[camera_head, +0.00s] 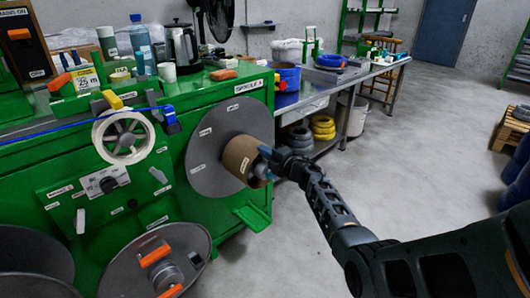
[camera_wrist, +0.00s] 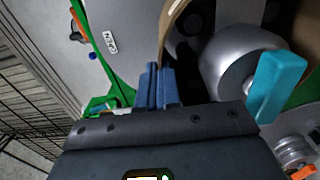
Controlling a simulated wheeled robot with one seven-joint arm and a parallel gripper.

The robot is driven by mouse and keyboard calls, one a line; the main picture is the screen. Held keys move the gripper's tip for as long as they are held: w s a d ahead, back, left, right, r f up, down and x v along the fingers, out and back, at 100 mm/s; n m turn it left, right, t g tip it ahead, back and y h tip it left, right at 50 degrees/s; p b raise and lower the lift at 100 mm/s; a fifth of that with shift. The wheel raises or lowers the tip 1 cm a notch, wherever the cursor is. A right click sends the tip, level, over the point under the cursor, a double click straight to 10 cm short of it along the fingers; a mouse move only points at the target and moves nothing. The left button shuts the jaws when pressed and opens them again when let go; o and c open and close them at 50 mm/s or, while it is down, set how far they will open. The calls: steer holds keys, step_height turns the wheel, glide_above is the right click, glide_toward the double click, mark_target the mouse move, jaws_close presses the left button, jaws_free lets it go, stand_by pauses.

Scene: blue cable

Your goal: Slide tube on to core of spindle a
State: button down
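The brown cardboard tube (camera_head: 238,154) lies sideways against the grey disc (camera_head: 213,150) of spindle A, below its "SPINDLE A" label. In the wrist view the tube's rim (camera_wrist: 173,24) curves around the silver core (camera_wrist: 236,62), so the tube appears to be around it. A teal lever (camera_wrist: 277,82) sticks out at the core's end. My gripper (camera_head: 263,160) is at the tube's near right end. In the wrist view its blue fingers (camera_wrist: 160,84) are close together with the tube's wall between them. How far the tube sits along the core is hidden.
The green machine (camera_head: 160,200) carries a white cable wheel (camera_head: 124,138) at left and a lower grey disc with an orange lever (camera_head: 155,256). A metal bench (camera_head: 340,82) stands behind. The floor (camera_head: 430,170) to the right is clear.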

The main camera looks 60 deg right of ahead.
mark_target(260, 160)
steer(key=shift+b+x, duration=0.7)
steer(key=shift+x, duration=0.55)
stand_by(1.3)
steer(key=shift+w+a+f+b, duration=0.1)
steer(key=shift+a+f+b, duration=0.1)
steer(key=shift+f+b, duration=0.25)
stand_by(0.7)
steer(key=c, duration=0.8)
jaws_free()
steer(key=shift+f, duration=0.55)
steer(key=c, duration=0.3)
steer(key=shift+d+p+v, duration=0.2)
steer(key=shift+p+v, duration=0.3)
steer(key=shift+v, duration=0.45)
stand_by(0.5)
